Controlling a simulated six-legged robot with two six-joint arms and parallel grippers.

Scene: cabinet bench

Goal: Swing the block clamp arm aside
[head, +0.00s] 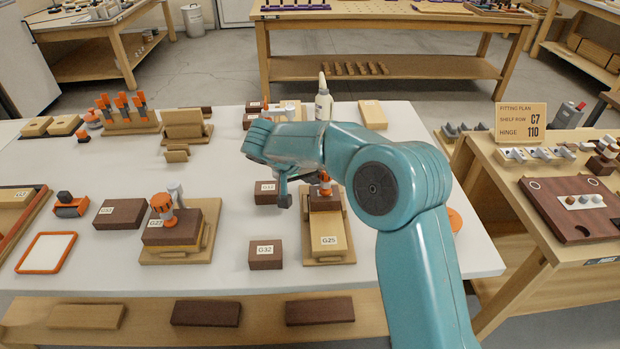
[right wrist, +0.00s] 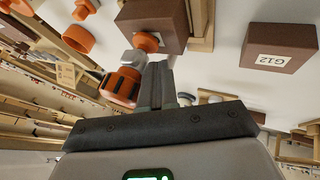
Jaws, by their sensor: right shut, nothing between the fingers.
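My right gripper (head: 287,198) reaches in from the right over the bench, shut and empty, between a brown block and the right-hand wooden fixture (head: 330,262). That fixture holds a brown block (head: 325,200) with an orange-and-white clamp (head: 325,182) on top and a pale block labelled G25 (head: 325,228). In the right wrist view the closed fingers (right wrist: 156,78) are close beside an orange clamp part (right wrist: 122,86) and a brown block (right wrist: 150,22); contact cannot be told. A second orange clamp (head: 163,207) sits on the block labelled G27 (head: 170,232). My left gripper is out of view.
A loose brown block (head: 265,193) lies left of my right gripper, and block G32 (head: 265,255) lies nearer the front. A glue bottle (head: 323,100) stands behind my arm. An orange-rimmed tray (head: 46,252) lies at the left.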

